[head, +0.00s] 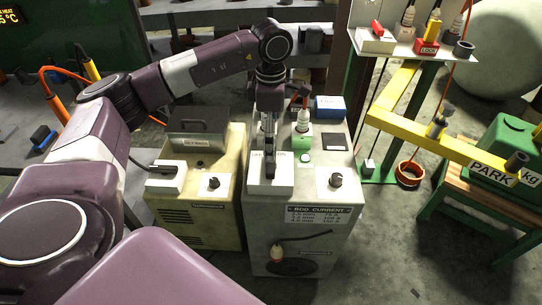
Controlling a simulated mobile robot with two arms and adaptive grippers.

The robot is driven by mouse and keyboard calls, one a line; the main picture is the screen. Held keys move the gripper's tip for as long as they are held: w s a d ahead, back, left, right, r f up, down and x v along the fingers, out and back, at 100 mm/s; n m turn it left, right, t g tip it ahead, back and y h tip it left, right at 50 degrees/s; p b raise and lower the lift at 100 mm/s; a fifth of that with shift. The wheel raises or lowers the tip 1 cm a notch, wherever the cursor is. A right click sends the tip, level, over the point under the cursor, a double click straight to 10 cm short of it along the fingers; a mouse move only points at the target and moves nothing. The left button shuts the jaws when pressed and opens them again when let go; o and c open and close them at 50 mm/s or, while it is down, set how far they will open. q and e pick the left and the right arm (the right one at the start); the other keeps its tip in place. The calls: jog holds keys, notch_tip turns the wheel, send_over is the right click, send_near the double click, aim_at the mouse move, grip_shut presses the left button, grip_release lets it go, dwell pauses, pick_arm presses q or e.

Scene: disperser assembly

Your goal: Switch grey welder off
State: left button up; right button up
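The grey welder (262,240) stands upright in the middle of the head view, with a rod current plate on its front. On its top is a white switch box (265,188) with OFF marked at the left and ON at the right. My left gripper (269,150) points down right over this switch box. Its fingers look close together. The switch lever is mostly hidden at the fingertips, so its position and any contact are unclear. My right gripper is not in view.
A yellowish welder (205,215) with its own switch box (166,178) stands close at the left. A dial (336,180), a green-based plug (303,142) and a blue box (329,107) are on the grey welder. A yellow beam (440,142) and green stand are at the right.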

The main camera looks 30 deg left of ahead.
pick_arm(q)
notch_tip(320, 180, down, 8)
jog(key=shift+d+r+p, duration=0.1)
jog(key=shift+r+p, duration=0.15)
jog(key=shift+p, duration=0.3)
jog(key=c, duration=1.2)
jog(key=shift+o, duration=0.2)
